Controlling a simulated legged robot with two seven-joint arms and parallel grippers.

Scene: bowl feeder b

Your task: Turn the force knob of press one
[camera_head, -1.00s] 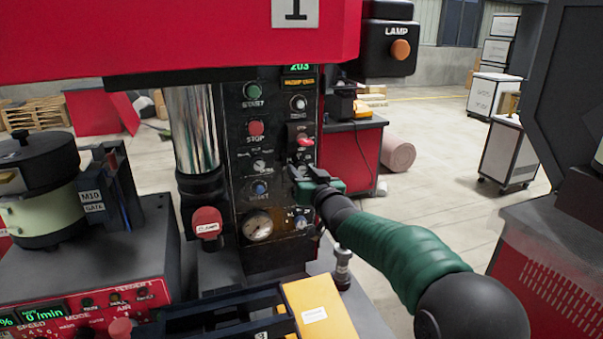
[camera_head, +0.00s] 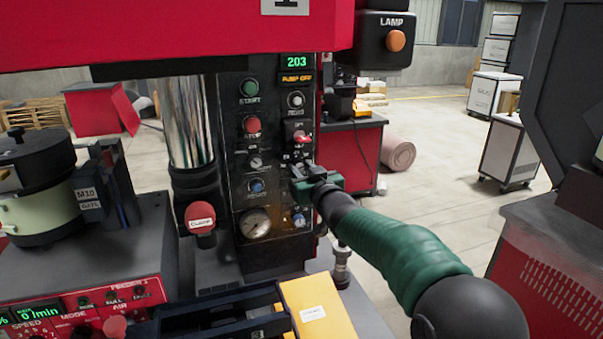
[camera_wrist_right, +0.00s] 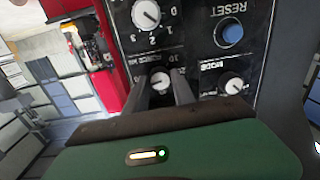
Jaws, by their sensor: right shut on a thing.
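Press one is the red machine (camera_head: 200,35) with a black control panel (camera_head: 228,150) below its head. My right gripper (camera_head: 300,178) is at the right side of this panel, below the red switch, and hides the knob there in the head view. In the right wrist view, the two fingers of my right gripper (camera_wrist_right: 161,80) are on either side of a small white-marked knob (camera_wrist_right: 160,84), with scale numbers beside it, and are shut on it. I take it to be the force knob; its label is too small to read. My left gripper is not in view.
Close around the held knob are a dial knob (camera_wrist_right: 146,14), a blue RESET button (camera_wrist_right: 229,34) and a MODE knob (camera_wrist_right: 232,83). A red switch (camera_head: 302,138) sits above my gripper. The green display (camera_head: 296,62) reads 203. A yellow block (camera_head: 315,310) lies in front.

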